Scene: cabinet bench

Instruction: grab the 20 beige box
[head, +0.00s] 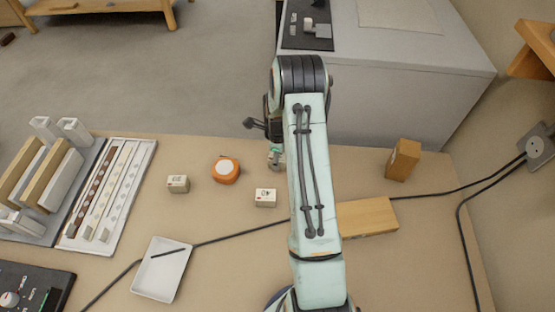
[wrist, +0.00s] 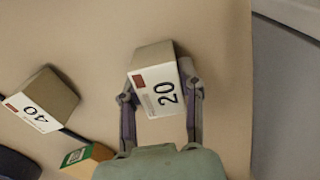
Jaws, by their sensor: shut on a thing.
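In the wrist view, the beige box marked 20 (wrist: 160,92) sits between the two fingers of my gripper (wrist: 161,95). The fingers are shut on its two sides. Its white label face, with a red patch, points toward the camera. Whether it rests on the bench or is lifted, I cannot tell. In the head view my arm hides most of the gripper and the held box. Another beige box marked 40 (wrist: 42,100) stands apart to the left in the wrist view. It also appears in the head view (head: 265,198), left of my arm.
On the bench (head: 210,235) are another small beige box (head: 177,184), an orange round item (head: 226,170), a white tray (head: 162,270) and a rack (head: 108,195). A black cable crosses the bench.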

